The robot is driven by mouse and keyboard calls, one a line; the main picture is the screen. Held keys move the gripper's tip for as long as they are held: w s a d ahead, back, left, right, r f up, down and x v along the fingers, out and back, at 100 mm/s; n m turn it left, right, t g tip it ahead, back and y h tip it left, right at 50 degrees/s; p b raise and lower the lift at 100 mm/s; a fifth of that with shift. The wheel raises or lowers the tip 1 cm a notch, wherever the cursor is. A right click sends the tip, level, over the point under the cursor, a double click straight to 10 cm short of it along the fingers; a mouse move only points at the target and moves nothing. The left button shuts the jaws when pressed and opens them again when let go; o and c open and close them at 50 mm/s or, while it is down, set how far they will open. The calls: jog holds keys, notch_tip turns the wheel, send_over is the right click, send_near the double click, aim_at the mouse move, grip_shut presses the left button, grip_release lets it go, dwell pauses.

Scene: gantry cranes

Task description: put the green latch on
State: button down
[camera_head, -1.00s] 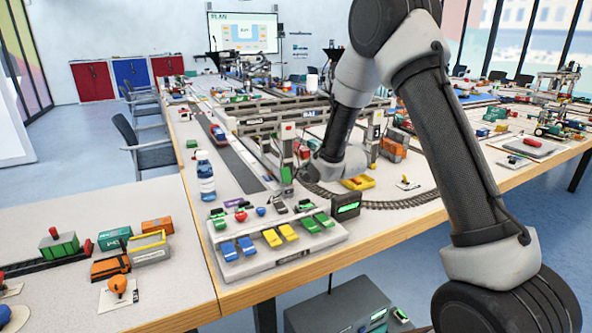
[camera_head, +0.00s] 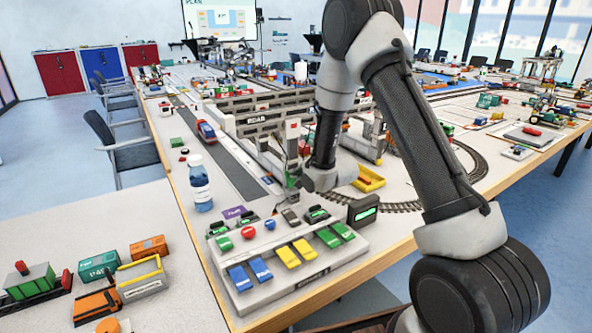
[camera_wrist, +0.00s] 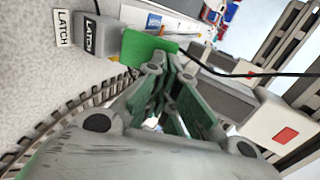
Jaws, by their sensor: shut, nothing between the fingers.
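In the wrist view a green latch paddle (camera_wrist: 146,48) sits against a grey block (camera_wrist: 92,36) lettered LATCH, with a white LATCH label plate (camera_wrist: 63,28) beside it. My gripper (camera_wrist: 166,62) is shut and empty. Its fingertips are right at the green paddle's near edge; I cannot tell whether they touch. The fingers partly cover the paddle's lower right side. In the head view my gripper (camera_head: 294,184) is low beside the crane's near leg, behind the control panel, mostly hidden by my wrist. The latch cannot be made out clearly there.
The control panel (camera_head: 290,292) with blue, yellow and green rockers stands in front, with a small green-lit display (camera_head: 363,210) at its right. A crane leg with a red square (camera_wrist: 285,135) is close on the right. Curved track (camera_head: 400,207) and a bottle (camera_head: 199,185) flank the spot.

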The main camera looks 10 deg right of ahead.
dwell(0.3)
jog(key=shift+w+a, duration=0.3)
jog(key=shift+w, duration=0.6)
jog(key=shift+s+d+f, duration=0.1)
jog(key=shift+s+d, duration=0.15)
jog(key=shift+s, duration=0.5)
